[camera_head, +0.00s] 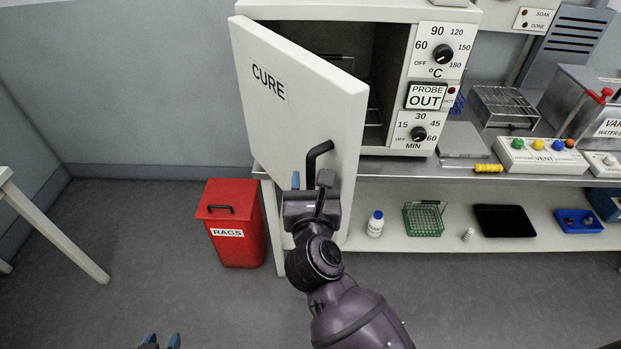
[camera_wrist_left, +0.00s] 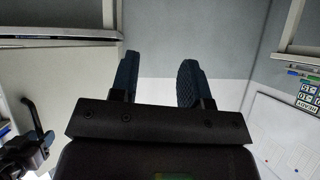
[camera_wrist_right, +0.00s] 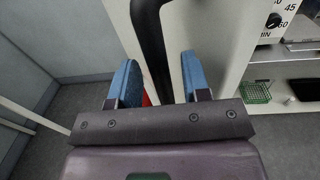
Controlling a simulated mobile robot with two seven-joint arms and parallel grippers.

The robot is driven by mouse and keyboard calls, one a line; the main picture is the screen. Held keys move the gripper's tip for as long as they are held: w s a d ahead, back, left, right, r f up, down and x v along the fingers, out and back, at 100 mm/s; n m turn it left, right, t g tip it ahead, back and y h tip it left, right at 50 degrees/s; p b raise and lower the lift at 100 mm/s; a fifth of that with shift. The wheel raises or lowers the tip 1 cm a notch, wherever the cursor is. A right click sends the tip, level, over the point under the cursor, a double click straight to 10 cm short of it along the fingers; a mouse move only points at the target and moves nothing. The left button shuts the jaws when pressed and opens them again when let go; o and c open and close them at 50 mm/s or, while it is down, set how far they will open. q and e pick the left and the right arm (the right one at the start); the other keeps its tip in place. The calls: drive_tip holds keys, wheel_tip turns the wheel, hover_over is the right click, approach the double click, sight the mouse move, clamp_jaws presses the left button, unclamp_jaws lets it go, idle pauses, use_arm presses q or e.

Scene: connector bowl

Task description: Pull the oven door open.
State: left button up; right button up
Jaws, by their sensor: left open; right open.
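The white oven door (camera_head: 290,95), marked CURE, stands partly open in the head view. Its free edge is swung out toward me and the dark oven interior (camera_head: 385,80) shows behind it. The black door handle (camera_head: 317,158) is near the free edge. My right gripper (camera_head: 309,182) is at the handle's lower part. In the right wrist view the handle (camera_wrist_right: 153,45) runs between the blue fingers of the open right gripper (camera_wrist_right: 160,80); contact cannot be told. My left gripper (camera_head: 161,342) is low at the bottom edge, away from the door. It shows open and empty in the left wrist view (camera_wrist_left: 158,80).
A red RAGS bin (camera_head: 230,245) stands on the floor below the door's left. The oven's dial panel (camera_head: 435,60) is right of the opening. A lower shelf (camera_head: 345,238) holds a bottle, a green basket and a black tray.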

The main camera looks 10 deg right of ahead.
drive_tip(key=s+b, duration=0.1)
drive_tip(key=s, duration=0.9)
drive_tip(key=shift+a+b, duration=0.35)
drive_tip(key=shift+b, duration=0.05)
